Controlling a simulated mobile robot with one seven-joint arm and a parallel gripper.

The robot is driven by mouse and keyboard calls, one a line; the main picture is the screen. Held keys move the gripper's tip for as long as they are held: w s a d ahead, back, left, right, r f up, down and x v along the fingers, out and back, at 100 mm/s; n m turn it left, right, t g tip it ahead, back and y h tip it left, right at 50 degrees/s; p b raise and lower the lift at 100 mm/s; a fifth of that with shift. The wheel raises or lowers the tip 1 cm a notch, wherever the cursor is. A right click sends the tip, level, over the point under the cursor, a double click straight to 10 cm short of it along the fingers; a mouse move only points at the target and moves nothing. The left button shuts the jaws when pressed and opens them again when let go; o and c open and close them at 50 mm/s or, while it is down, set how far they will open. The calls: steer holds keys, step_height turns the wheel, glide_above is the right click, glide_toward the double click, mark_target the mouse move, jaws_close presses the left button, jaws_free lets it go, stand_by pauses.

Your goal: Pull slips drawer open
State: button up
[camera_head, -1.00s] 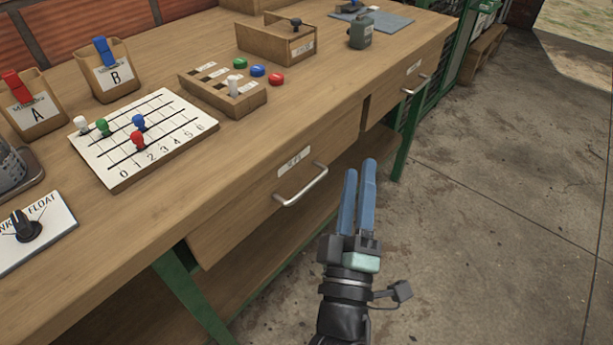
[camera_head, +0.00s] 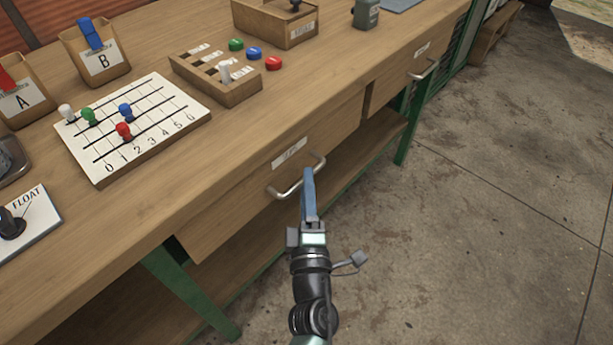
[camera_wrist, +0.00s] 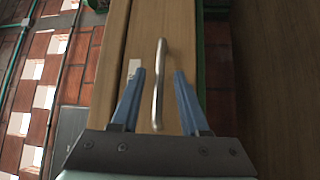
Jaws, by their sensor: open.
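The slips drawer (camera_head: 240,207) is a wooden drawer under the bench top, and its front looks flush with the bench. It has a small white label (camera_head: 289,154) and a silver bar handle (camera_head: 285,194). In the wrist view the handle (camera_wrist: 159,75) runs upright in the picture, between the two blue fingers. My gripper (camera_head: 308,175) is at the handle in the head view, its tips overlapping the handle's right part. In the wrist view my gripper (camera_wrist: 158,75) is open with a gap on each side of the handle. I cannot tell how deep the handle sits between the fingers.
A second drawer with its own handle (camera_head: 424,69) is at the right. A numbered board with pegs (camera_head: 150,150), a slotted wooden block (camera_head: 215,82) and holders A and B stand on the bench top (camera_head: 200,180). A green bench leg (camera_head: 190,293) is below left. Floor at right is clear.

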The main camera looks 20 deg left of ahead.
steer(key=shift+x, duration=1.25)
steer(key=shift+c, duration=0.3)
jaws_close()
